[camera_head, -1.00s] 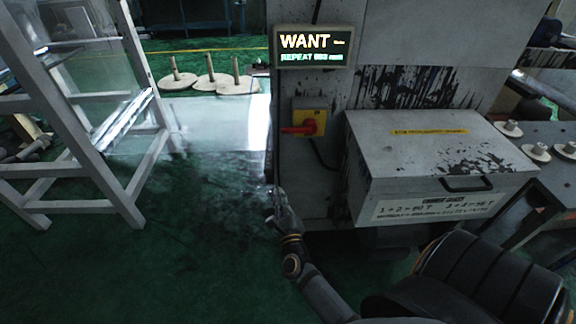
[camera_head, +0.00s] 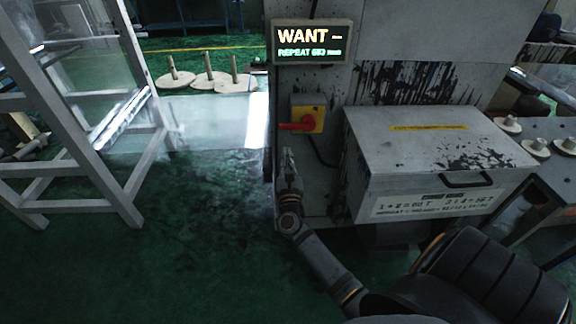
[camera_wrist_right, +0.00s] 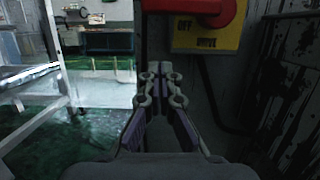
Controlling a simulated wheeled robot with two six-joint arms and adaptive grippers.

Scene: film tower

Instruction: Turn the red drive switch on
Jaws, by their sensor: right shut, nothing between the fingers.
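The red drive switch handle (camera_head: 298,126) lies level, pointing left, on a yellow plate (camera_head: 318,118) fixed to the grey machine front. The right wrist view shows the red handle (camera_wrist_right: 196,8) at the top, above the yellow plate (camera_wrist_right: 210,38) with the words OFF and DRIVE. My right gripper (camera_head: 288,152) is shut and empty, just below the handle and apart from it in the picture. Its closed fingertips also show in the right wrist view (camera_wrist_right: 161,68), lower and left of the handle. My left gripper is not in view.
A lit sign (camera_head: 312,41) reading WANT hangs above the switch. A grey box (camera_head: 430,150) with a black handle juts out right of it. A white frame (camera_head: 85,140) stands at the left. Several discs with posts (camera_head: 210,80) sit behind.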

